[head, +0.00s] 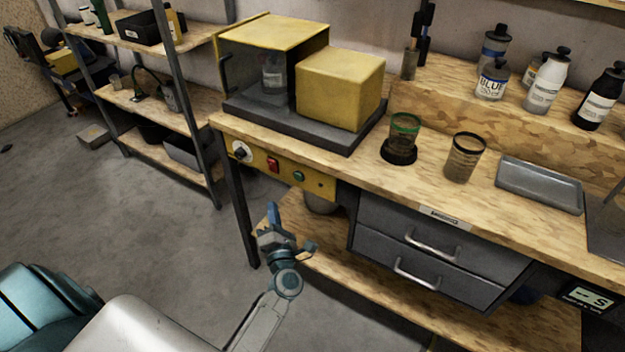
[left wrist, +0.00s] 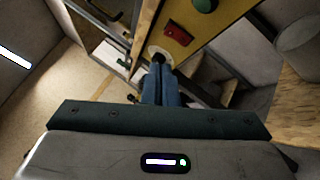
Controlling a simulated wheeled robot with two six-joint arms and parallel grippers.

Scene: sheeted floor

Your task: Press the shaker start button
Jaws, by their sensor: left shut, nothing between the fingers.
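The shaker (head: 275,35) is a yellow cabinet with a clear front and a bottle inside, standing on a dark base on the bench. Below it, a yellow control panel (head: 318,186) on the bench front carries a round knob (head: 240,151), a red switch (head: 272,165) and a green button (head: 299,176). My left gripper (head: 273,208) is shut and empty, in front of and below the panel in the head view. In the left wrist view its blue fingers (left wrist: 160,68) partly cover the white knob plate; the red switch (left wrist: 178,33) and green button (left wrist: 205,4) lie beyond. Contact is not visible.
On the bench (head: 430,180) stand a green-rimmed cup (head: 405,128), a brown cup (head: 464,158) and a grey tray (head: 539,186). Grey drawers (head: 432,246) with protruding handles lie right of the panel. A shelf rack (head: 170,100) stands left; the floor between is clear.

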